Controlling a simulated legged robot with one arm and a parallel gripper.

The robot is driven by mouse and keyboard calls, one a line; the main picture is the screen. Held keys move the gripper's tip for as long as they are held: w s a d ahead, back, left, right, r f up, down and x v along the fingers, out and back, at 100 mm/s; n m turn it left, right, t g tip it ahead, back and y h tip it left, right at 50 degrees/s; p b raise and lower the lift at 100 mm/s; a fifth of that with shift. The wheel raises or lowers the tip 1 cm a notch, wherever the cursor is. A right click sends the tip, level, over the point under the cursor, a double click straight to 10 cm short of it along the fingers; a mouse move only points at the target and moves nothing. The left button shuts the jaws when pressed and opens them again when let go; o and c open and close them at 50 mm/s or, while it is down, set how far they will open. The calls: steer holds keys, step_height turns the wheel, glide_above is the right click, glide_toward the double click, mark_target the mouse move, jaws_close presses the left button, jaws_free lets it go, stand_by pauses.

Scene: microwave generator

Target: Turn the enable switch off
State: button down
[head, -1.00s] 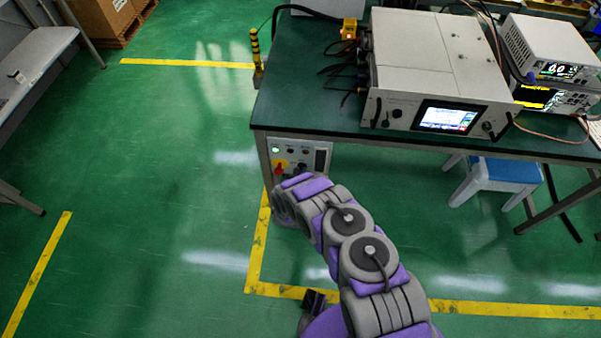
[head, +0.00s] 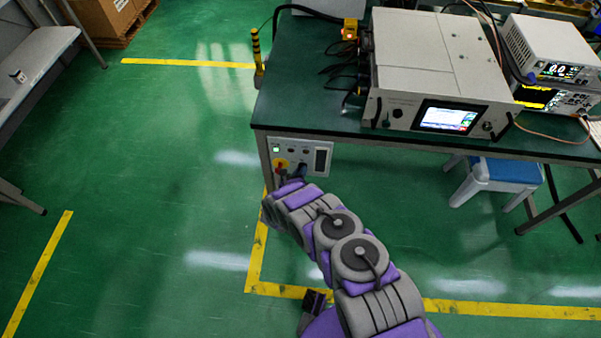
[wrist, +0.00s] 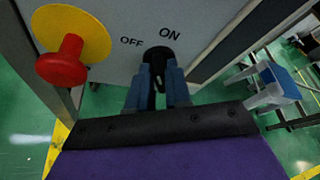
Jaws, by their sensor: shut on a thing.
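The enable switch is a black rotary knob (wrist: 158,62) on a light grey control panel (head: 288,148) under the left front of the green bench. The wrist view shows the labels OFF to its upper left and ON just above it. My gripper (wrist: 156,84) is at the panel with its two blue fingers shut on the knob's handle, one on each side. The handle runs nearly straight up the wrist picture; I cannot tell surely which label it points to. In the head view my gripper (head: 298,172) is small against the panel.
A red emergency button (wrist: 62,64) on a yellow disc sits close left of the knob. The bench (head: 330,112) overhangs the panel and carries a large generator (head: 440,65). A blue-topped stool (head: 500,170) stands to the right. Floor to the left is free.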

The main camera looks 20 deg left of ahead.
steer(key=shift+a+n, duration=0.15)
steer(key=shift+n, duration=0.25)
stand_by(0.3)
steer(key=c, duration=1.1)
jaws_free()
steer(key=shift+w+a, duration=0.15)
steer(key=shift+c, duration=0.2)
steer(key=f+p+v, duration=0.1)
steer(key=p+v, duration=0.3)
steer(key=v, duration=1.3)
steer(key=shift+s+a, duration=0.3)
steer(key=shift+s, duration=0.15)
steer(key=shift+o, duration=0.4)
